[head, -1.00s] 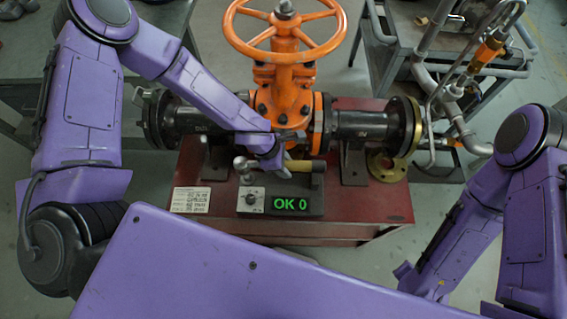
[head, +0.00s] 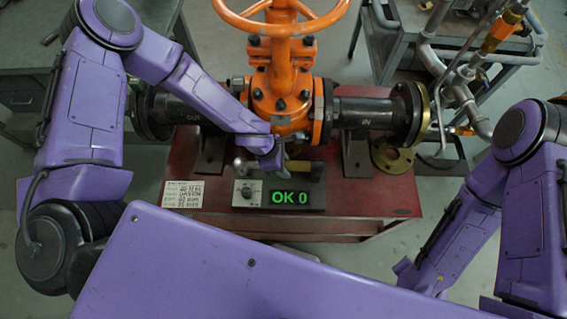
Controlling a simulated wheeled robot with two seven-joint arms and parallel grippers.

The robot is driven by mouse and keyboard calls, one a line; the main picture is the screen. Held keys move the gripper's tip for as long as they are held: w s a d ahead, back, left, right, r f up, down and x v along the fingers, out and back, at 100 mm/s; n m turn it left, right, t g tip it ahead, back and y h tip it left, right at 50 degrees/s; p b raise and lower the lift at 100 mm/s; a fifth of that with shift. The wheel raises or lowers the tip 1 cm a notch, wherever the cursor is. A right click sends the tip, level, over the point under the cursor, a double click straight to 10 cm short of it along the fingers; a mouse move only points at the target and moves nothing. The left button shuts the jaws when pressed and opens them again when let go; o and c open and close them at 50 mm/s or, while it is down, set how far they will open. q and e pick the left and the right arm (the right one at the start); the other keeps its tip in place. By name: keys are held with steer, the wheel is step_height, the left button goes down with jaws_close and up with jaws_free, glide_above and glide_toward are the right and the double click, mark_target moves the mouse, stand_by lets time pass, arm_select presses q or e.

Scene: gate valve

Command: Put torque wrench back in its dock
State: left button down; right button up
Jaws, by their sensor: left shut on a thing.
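My left gripper (head: 270,162) is shut on the torque wrench (head: 305,167), with its fingers mostly hidden by the wrist. The wrench lies crosswise in the picture, its metal head left of the gripper and its olive-yellow handle to the right. It shows just beyond the dark dock unit (head: 318,196), which has a grey knob panel and a green "OK 0" display. I cannot tell whether the wrench touches the dock. My right arm shows at the right, but its gripper is not in view.
The orange gate valve (head: 283,85) with its handwheel (head: 281,27) stands right behind the wrench, on a black flanged pipe (head: 365,115). A white label plate (head: 185,194) lies left of the dock on the red stand (head: 375,197). Grey carts stand behind on both sides.

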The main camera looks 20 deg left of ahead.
arm_select(q)
steer(key=shift+w+f, duration=0.1)
steer(key=shift+f, duration=0.05)
steer(key=c, duration=0.6)
jaws_free()
steer(key=p+v, duration=0.4)
steer(key=v, duration=0.5)
steer(key=shift+r, duration=0.4)
steer(key=shift+a+r+p, duration=0.3)
steer(key=shift+r+p, duration=0.1)
steer(key=shift+p, duration=0.1)
steer(key=shift+f, duration=0.1)
